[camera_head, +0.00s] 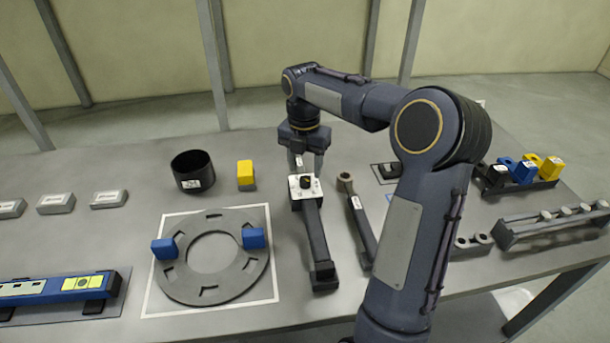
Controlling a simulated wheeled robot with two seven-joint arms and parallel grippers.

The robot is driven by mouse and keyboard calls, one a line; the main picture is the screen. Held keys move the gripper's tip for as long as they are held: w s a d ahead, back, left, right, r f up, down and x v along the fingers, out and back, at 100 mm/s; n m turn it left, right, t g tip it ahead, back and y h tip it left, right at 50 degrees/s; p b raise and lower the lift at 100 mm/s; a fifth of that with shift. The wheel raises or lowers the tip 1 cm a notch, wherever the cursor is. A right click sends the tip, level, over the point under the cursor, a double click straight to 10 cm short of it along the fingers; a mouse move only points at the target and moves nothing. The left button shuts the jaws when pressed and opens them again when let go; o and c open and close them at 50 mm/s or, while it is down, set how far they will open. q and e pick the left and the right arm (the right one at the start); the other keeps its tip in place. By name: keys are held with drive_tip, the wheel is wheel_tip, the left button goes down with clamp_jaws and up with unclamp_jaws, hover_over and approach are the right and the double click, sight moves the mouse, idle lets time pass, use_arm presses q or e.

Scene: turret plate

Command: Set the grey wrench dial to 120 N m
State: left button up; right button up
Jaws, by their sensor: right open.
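A dark grey wrench (317,240) lies on the table in the middle, its handle end toward me. At its far end is a white dial plate (296,193) with a dark, yellow-marked knob (306,182) on it. The scale figures are too small to read. My right gripper (306,172) points down over the dial end, its fingers apart at either side of the knob's line. I cannot tell whether the fingers touch the dial. My left gripper is not in view.
A grey ring plate (181,282) with two blue blocks lies on a white-outlined square at left. A black cup (193,171) and a yellow block (246,175) stand behind it. A second wrench (362,225) lies close at right, beside my arm. Racks (550,232) stand farther right.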

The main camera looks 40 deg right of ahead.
sight(305, 179)
drive_tip(key=shift+f, duration=1.7)
drive_tip(key=shift+c, duration=0.3)
drive_tip(key=c, duration=0.9)
